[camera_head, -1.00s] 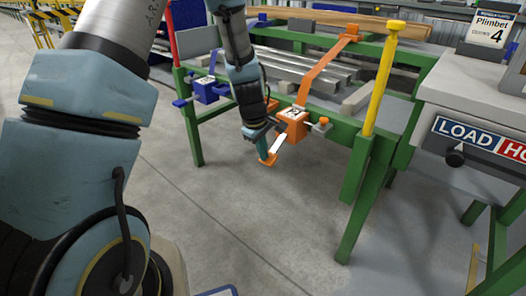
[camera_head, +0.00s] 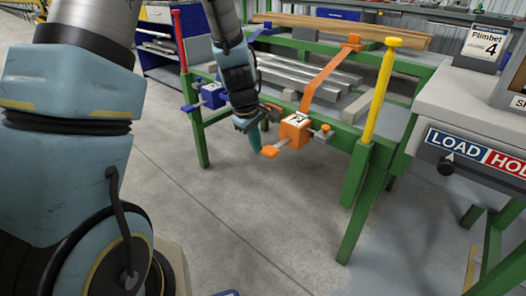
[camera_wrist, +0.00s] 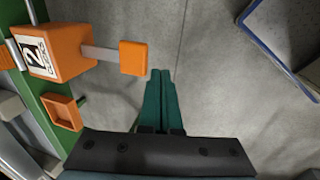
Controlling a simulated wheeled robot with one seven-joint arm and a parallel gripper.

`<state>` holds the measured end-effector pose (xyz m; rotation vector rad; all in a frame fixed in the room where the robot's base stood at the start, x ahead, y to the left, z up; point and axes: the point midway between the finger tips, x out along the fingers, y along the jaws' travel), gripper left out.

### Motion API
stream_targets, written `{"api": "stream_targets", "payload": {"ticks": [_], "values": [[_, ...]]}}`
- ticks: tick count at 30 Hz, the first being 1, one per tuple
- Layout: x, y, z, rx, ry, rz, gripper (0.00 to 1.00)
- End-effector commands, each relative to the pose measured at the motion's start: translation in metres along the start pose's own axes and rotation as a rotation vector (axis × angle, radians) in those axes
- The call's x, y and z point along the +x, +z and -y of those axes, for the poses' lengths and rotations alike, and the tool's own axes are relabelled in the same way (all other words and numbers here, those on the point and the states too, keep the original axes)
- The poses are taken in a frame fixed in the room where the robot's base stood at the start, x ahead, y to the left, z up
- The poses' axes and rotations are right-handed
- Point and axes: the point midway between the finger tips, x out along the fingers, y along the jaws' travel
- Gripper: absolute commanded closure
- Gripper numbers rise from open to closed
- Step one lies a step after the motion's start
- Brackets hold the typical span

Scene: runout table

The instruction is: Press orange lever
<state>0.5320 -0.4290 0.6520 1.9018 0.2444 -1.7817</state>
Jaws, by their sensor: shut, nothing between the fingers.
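The orange lever is a short metal bar with an orange end pad (camera_head: 270,151), which also shows in the wrist view (camera_wrist: 133,58). It sticks out from an orange box (camera_head: 296,131) on the green table frame; the box carries a label reading 2 in the wrist view (camera_wrist: 58,52). In the head view the bar slopes slightly down to the pad. My gripper (camera_head: 257,153) points down just left of the pad. In the wrist view its teal fingertips (camera_wrist: 160,73) are together and empty, beside the pad, with a small apparent gap.
A blue box (camera_head: 212,95) with a blue lever pad (camera_head: 187,108) is on the frame further left. A yellow-topped post (camera_head: 382,90) and a LOAD/HOLD panel (camera_head: 480,150) stand to the right. Metal bars lie on the table. The floor in front is clear.

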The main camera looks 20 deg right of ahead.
Motion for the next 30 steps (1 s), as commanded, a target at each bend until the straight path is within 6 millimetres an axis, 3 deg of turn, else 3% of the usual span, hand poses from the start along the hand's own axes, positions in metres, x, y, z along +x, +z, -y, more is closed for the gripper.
{"api": "stream_targets", "payload": {"ticks": [3, 9, 30], "values": [[-0.023, 0.000, 0.006, 0.000, 0.003, -0.001, 1.00], [-0.041, 0.000, 0.013, 0.000, 0.001, -0.001, 1.00], [-0.045, -0.003, 0.016, 0.006, 0.001, -0.003, 1.00]]}}
